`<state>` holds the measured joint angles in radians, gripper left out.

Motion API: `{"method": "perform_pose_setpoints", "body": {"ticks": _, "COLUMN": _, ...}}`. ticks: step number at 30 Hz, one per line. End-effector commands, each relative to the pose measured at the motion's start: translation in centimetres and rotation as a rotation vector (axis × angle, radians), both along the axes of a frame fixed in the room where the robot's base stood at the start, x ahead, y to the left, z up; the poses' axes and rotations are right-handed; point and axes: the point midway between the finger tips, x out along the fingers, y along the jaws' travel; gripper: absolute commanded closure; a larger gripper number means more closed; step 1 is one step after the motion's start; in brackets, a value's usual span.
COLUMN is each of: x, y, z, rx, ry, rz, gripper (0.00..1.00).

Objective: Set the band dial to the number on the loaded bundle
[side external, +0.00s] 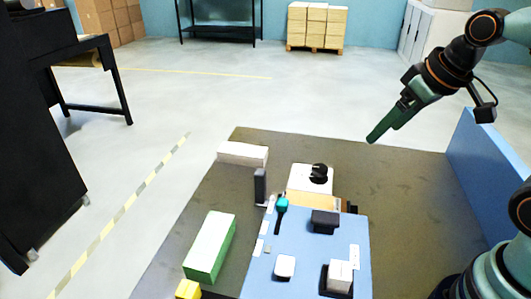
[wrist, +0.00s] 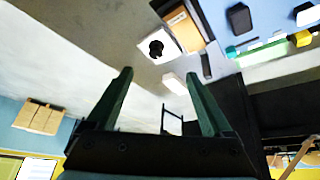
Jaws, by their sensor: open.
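The dial, a black knob (side external: 319,171) on a white box (side external: 308,184), stands on the dark table (side external: 410,185); the knob also shows in the wrist view (wrist: 156,48). Its marks are too small to read. A brown kraft-coloured piece (side external: 314,201) lies against the box's near side. A pale block stack (side external: 340,275) sits on the blue panel (side external: 300,255); I cannot tell which thing is the loaded bundle, and no number is legible. My gripper (side external: 373,138) is up and right of the dial, apart from everything. In the wrist view its fingers (wrist: 158,76) are spread and empty.
A teal-topped lever (side external: 281,206), a dark upright block (side external: 260,186), a dark block (side external: 325,221) and a white button (side external: 285,267) are near the dial or on the panel. A green-and-white block (side external: 210,246) lies left. A blue wall (side external: 490,165) edges the table's right.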

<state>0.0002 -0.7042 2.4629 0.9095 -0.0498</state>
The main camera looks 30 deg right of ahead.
Motion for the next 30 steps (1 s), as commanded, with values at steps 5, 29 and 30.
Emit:
{"method": "perform_pose_setpoints", "body": {"ticks": 5, "x": 2.7, "y": -0.1, "z": 0.5, "rx": -0.081, "ry": 0.082, "rz": 0.173, "gripper": 0.15}}
{"method": "perform_pose_setpoints", "body": {"ticks": 29, "x": 16.5, "y": -0.7, "z": -7.6, "rx": -0.284, "ry": 0.407, "rz": 1.15, "gripper": 0.15}}
{"method": "perform_pose_setpoints", "body": {"ticks": 30, "x": 16.7, "y": -0.7, "z": -7.8, "rx": -0.286, "ry": 0.41, "rz": 1.167, "gripper": 0.15}}
